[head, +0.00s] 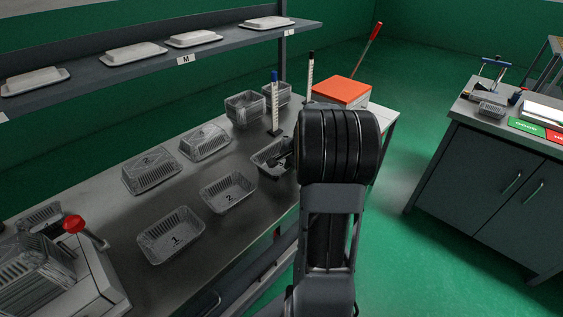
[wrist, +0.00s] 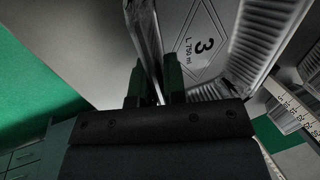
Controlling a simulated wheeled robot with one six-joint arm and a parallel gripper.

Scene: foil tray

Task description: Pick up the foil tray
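The foil tray marked 3 (head: 262,163) is on the grey worktable, partly hidden behind my arm in the head view. In the wrist view its inner floor (wrist: 187,25) shows a printed 3 and "L 750 ml", with ribbed walls around it. My gripper (wrist: 154,70) is at the tray's edge, pointing down into it, with one tray wall running between its two close-set fingers. Whether the fingers press on that wall is not clear. In the head view my gripper (head: 281,158) is at the right side of this tray.
Foil trays marked 1 (head: 168,246) and 2 (head: 229,204) are in a row to the left. Upturned trays (head: 151,182) lie behind them. A ruler post (head: 274,105), stacked trays (head: 244,105) and an orange-topped box (head: 341,92) stand close behind tray 3.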

